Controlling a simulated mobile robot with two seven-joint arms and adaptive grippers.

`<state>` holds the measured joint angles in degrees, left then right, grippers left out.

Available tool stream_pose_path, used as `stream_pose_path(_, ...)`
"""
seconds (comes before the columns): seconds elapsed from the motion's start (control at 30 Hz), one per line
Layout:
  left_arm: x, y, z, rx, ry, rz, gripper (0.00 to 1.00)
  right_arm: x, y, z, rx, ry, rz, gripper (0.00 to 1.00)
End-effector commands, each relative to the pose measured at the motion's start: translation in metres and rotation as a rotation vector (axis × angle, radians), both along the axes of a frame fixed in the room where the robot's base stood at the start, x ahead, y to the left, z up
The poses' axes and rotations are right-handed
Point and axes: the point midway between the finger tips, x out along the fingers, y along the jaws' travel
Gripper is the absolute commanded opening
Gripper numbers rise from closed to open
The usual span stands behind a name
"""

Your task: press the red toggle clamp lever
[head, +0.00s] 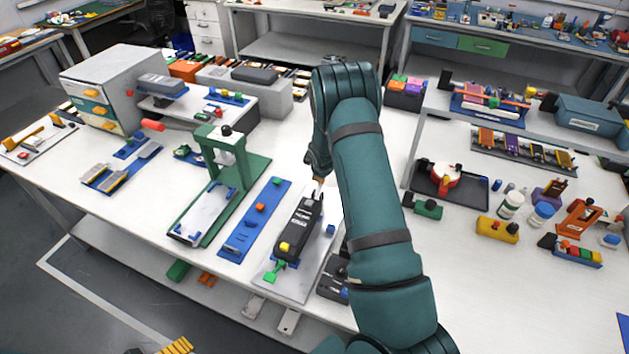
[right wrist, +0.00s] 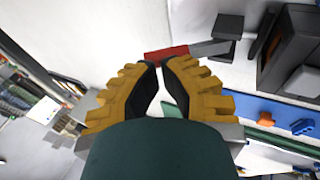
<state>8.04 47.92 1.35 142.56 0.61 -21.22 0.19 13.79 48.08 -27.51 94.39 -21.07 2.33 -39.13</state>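My right gripper (head: 318,178) hangs over the table just behind the black device (head: 299,225), partly hidden by my own teal arm. In the right wrist view its yellow fingers (right wrist: 161,66) are brought together at the tips, with nothing visible held between them. The red lever (right wrist: 166,54) lies just past the fingertips, joined to a dark grey bar and block. I cannot tell whether the tips touch it. I cannot make out this lever in the head view, where my gripper and arm cover that area. My left gripper is not in view.
A blue strip (head: 240,240) with small orange and blue parts lies left of the device. A green press (head: 245,185) stands further left. A black tray with a red round part (head: 447,178) and several bottles are on the right. White table shows behind the gripper.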

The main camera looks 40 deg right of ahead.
Motion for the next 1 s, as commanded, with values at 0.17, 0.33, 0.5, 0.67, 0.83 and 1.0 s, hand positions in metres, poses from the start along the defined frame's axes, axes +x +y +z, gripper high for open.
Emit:
stream_pose_path(0.17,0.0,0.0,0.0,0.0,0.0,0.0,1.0,0.0,-0.004,-0.002,0.077,0.038,-0.004,0.0)
stream_pose_path(0.33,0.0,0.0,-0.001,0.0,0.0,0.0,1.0,0.002,-0.003,-0.005,0.099,0.053,0.002,0.0)
stream_pose_path(0.5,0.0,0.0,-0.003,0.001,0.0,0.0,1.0,0.003,-0.005,-0.007,0.099,0.052,0.001,0.0)
stream_pose_path(0.67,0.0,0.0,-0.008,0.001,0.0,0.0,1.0,0.004,-0.009,-0.011,0.098,0.052,0.0,0.0)
stream_pose_path(0.83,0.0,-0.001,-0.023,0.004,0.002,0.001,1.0,0.007,-0.014,-0.021,0.098,0.051,-0.001,0.0)
stream_pose_path(1.0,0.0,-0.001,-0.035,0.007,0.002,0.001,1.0,0.009,-0.018,-0.028,0.098,0.052,0.0,0.0)
